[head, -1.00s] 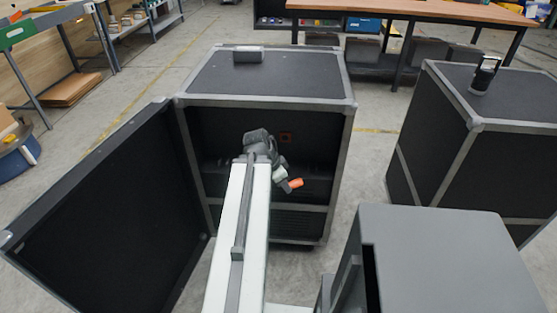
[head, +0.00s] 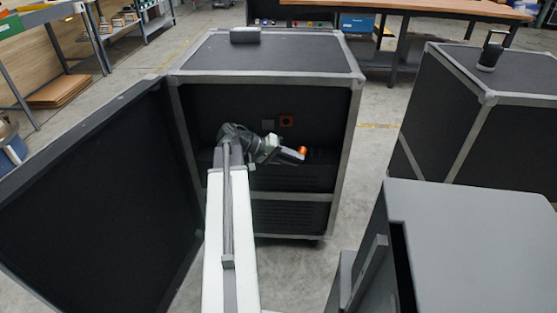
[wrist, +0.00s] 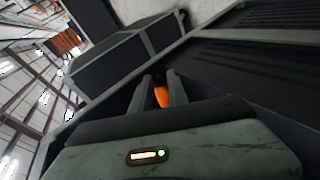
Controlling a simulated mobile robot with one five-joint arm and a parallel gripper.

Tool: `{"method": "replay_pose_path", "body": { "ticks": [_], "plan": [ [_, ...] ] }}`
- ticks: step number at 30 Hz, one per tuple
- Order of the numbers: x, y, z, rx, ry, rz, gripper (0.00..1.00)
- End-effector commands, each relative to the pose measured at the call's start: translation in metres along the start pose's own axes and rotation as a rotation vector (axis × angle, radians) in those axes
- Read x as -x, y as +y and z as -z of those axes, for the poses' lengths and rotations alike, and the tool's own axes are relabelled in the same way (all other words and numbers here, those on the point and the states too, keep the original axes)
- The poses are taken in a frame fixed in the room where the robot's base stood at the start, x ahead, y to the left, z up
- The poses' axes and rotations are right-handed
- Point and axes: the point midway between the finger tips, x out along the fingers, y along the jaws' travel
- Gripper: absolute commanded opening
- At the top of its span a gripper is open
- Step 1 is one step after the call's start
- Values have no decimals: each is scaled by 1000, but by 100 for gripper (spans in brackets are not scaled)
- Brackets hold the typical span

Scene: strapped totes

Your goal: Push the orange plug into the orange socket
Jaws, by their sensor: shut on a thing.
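My gripper (head: 300,153) is shut on the orange plug (head: 303,149). The plug also shows between the two fingers in the wrist view (wrist: 162,97). The orange socket (head: 286,121) is a small square on the back panel inside the open black case (head: 265,80). In the head view the plug appears below and slightly right of the socket, apart from it. The socket cannot be made out in the wrist view.
A grey square (head: 268,125) sits left of the socket. The case door (head: 90,200) stands open at left. A second black case (head: 490,120) is at right, and a small dark object (head: 244,35) lies on the open case's top.

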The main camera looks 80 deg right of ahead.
Motion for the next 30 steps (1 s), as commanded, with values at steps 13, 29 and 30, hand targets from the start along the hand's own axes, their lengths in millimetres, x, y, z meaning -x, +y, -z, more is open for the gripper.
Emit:
{"method": "replay_pose_path", "body": {
  "ticks": [13,29,30],
  "plan": [
    [60,2,43,271,247,-450,0],
    [58,0,54,268,247,-446,0],
    [57,-1,58,268,247,-446,0]
  ]
}}
